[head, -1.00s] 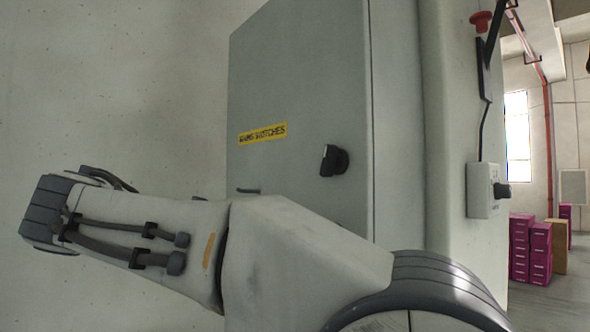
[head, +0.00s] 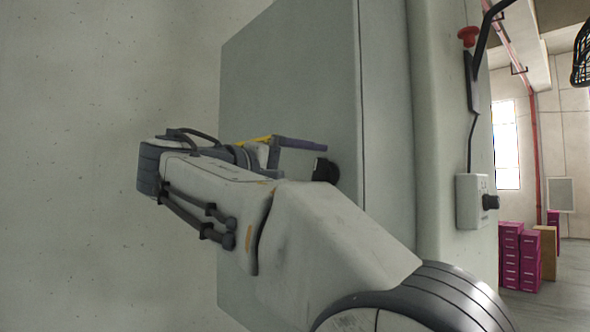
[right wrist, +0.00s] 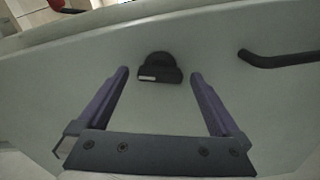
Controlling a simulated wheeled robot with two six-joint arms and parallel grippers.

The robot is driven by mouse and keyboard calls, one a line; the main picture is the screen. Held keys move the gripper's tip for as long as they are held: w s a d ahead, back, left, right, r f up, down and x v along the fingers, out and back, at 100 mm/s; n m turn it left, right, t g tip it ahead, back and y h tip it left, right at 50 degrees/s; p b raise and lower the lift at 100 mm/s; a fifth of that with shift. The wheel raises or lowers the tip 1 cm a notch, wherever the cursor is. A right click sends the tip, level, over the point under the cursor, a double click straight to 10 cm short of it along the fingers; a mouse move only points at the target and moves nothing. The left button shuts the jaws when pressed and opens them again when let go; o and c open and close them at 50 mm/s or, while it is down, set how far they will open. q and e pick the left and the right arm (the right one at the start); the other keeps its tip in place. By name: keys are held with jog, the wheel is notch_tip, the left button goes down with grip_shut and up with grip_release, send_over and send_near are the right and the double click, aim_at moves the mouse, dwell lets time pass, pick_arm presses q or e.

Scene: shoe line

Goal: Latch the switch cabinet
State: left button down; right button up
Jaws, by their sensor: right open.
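The switch cabinet (head: 290,75) is a tall grey box on the wall, its door face flat; I cannot tell whether the door is fully closed. A black latch knob (head: 326,171) sits near the door's right edge. It also shows in the right wrist view (right wrist: 160,66), with a pale mark on it. My right gripper (head: 320,148) is at the door, its purple finger tips close to the knob. In the right wrist view the open fingers (right wrist: 159,76) point toward the knob, which lies between and just beyond their tips. My left gripper is out of view.
A dark bar handle (right wrist: 280,58) stands out from the door in the right wrist view. A yellow label (head: 262,139) is mostly hidden behind my arm. Right of the cabinet are a red button (head: 467,36) and a grey control box (head: 470,203). Magenta boxes (head: 520,255) stand behind.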

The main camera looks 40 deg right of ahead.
jog(key=shift+d, duration=0.5)
jog(key=shift+c, duration=0.3)
jog(key=c, duration=1.3)
jog(key=shift+o, duration=0.2)
jog(key=shift+n+p, duration=0.4)
jog(key=shift+n, duration=1.3)
jog(key=o, duration=1.3)
jog(key=shift+w, duration=0.1)
jog(key=a, duration=0.3)
jog(key=a+b, duration=0.1)
jog(key=a, duration=0.3)
jog(key=s+a, duration=0.1)
jog(key=a, duration=0.2)
jog(key=shift+a+b, duration=0.3)
jog(key=shift+b, duration=0.1)
